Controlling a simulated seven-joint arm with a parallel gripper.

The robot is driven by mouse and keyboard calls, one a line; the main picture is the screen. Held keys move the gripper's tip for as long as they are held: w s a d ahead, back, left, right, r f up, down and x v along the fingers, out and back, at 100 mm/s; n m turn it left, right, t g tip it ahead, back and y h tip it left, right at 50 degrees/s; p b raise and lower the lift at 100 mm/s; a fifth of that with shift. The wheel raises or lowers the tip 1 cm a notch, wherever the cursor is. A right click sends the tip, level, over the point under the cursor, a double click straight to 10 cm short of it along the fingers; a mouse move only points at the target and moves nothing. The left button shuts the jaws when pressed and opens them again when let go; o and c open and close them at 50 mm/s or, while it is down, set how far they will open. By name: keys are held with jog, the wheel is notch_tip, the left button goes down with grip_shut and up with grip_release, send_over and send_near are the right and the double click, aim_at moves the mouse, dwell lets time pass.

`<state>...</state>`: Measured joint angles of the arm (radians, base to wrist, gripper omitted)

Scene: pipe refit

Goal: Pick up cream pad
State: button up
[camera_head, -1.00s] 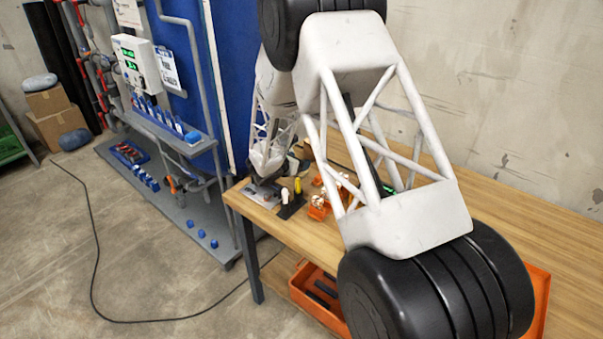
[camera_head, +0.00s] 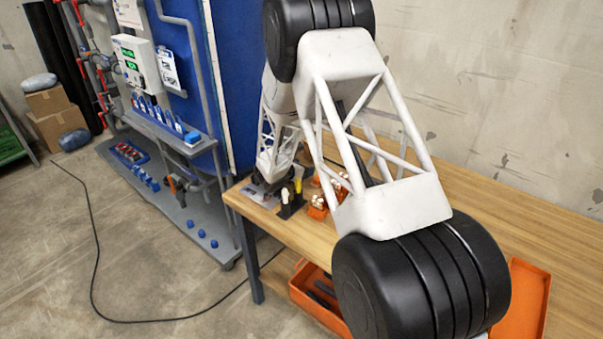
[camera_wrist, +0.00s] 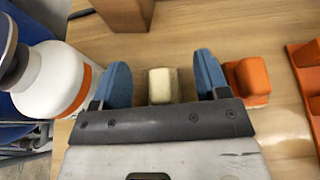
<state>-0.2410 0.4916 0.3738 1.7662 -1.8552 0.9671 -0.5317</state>
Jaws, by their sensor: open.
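The cream pad (camera_wrist: 160,86) shows in the wrist view as a small pale block on the wooden table. My gripper (camera_wrist: 163,80) is open, with one blue finger on each side of the pad. There is a visible gap between the pad and each finger. The near end of the pad is hidden by the dark gripper body, and I cannot tell how high the fingers are above the table. In the head view my own arm hides the pad, and the fingertips cannot be made out there.
In the wrist view an orange block (camera_wrist: 248,80) sits close beside the right finger. A white bottle with an orange band (camera_wrist: 50,82) is close to the left finger. A brown block (camera_wrist: 127,12) is beyond the pad. An orange tray (camera_wrist: 305,60) is at the right edge.

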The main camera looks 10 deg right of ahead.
dwell(0.3)
jog(key=c, duration=1)
jog(key=shift+r, duration=0.1)
jog(key=shift+r, duration=4.9)
